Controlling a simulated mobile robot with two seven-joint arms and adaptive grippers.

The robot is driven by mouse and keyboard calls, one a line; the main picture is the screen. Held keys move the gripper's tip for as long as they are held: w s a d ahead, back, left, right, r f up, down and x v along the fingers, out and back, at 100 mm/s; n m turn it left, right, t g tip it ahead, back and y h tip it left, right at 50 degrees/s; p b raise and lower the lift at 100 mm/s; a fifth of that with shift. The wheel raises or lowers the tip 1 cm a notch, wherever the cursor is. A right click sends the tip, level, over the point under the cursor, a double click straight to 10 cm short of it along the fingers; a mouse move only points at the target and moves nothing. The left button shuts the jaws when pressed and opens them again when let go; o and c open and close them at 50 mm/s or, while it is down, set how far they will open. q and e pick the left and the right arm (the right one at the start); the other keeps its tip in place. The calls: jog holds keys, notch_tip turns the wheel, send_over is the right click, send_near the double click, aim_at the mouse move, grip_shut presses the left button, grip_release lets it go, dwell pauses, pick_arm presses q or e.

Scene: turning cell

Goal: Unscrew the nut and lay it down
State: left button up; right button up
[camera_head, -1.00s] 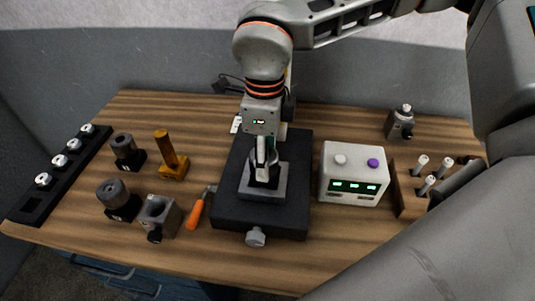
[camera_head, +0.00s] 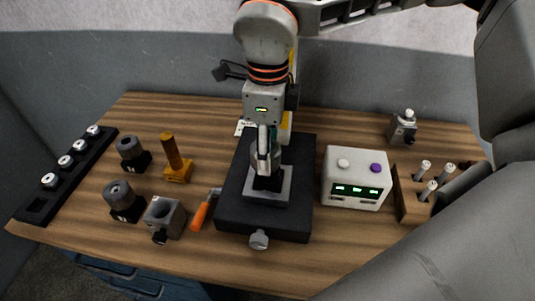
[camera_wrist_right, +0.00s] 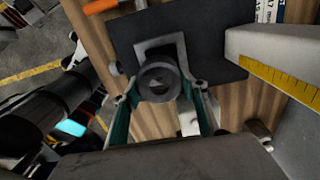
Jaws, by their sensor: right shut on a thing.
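The nut is a dark grey round ring (camera_wrist_right: 158,80) between the two fingers of my right gripper (camera_wrist_right: 162,102) in the right wrist view. In the head view my right gripper (camera_head: 265,163) points down, shut on the nut (camera_head: 255,155), which is partly hidden by the fingers. Below it is the fixture, a grey square plate (camera_head: 280,196) with a black centre, on a black base (camera_head: 232,208). I cannot tell whether the nut still touches the part under it. My left gripper is not in view.
A white box with buttons (camera_head: 357,200) stands right of the base, with a wooden pin holder (camera_head: 408,208) beyond. An orange-handled tool (camera_head: 200,216), a grey block (camera_head: 165,217) and a yellow stand (camera_head: 178,174) are on the left. A black rack (camera_head: 75,172) lies at the left edge.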

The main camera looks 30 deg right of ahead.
jog(key=shift+d+r, duration=0.1)
jog(key=shift+r, duration=1.55)
jog(key=n, duration=0.2)
jog(key=shift+w+d+f+n, duration=0.1)
jog(key=shift+w+d+n, duration=0.1)
jog(key=shift+w+n, duration=0.2)
jog(key=n, duration=0.4)
jog(key=shift+w+d+n, duration=0.35)
jog(key=shift+w+n, duration=0.05)
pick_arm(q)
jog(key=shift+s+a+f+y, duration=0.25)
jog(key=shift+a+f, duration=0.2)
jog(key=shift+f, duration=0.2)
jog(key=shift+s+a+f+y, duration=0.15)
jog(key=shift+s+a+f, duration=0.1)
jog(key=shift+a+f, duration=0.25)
pick_arm(e)
jog(key=w+d+n, duration=0.1)
jog(key=n, duration=0.5)
jog(key=w+d+n, duration=0.1)
jog(key=n, duration=0.5)
jog(key=w+d+f+n, duration=0.1)
jog(key=n, duration=0.5)
jog(key=shift+w, duration=0.25)
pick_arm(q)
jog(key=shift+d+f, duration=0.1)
